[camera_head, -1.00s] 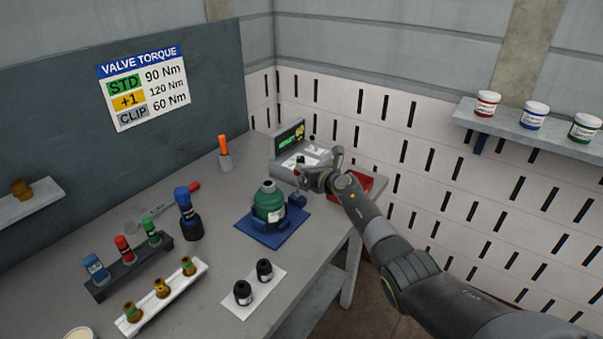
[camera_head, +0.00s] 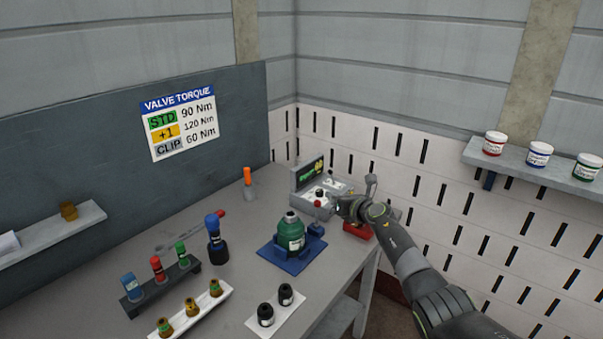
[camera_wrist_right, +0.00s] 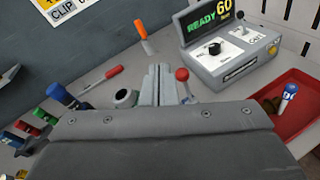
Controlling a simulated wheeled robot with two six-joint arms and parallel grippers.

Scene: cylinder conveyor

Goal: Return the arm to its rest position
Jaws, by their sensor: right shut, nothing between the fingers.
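My right arm comes in from the lower right in the head view. Its gripper (camera_head: 342,206) is shut and empty, in the air in front of the grey control box (camera_head: 320,188). In the wrist view the two fingers (camera_wrist_right: 157,85) are together with nothing between them. The control box (camera_wrist_right: 232,48) there shows "READY 60" and a black knob; a red-ball lever (camera_wrist_right: 182,75) stands just right of the fingertips. The green cylinder (camera_head: 291,234) stands upright in a blue holder (camera_head: 288,263), left of and apart from my gripper. My left gripper is not in view.
A red tray (camera_wrist_right: 285,115) with a blue-topped item (camera_wrist_right: 288,91) lies right of the box. Several sockets stand in a dark rack (camera_head: 160,287) and a white rack (camera_head: 210,303). Two black parts (camera_head: 266,314) stand on a white plate. A wall shelf (camera_head: 540,165) holds jars.

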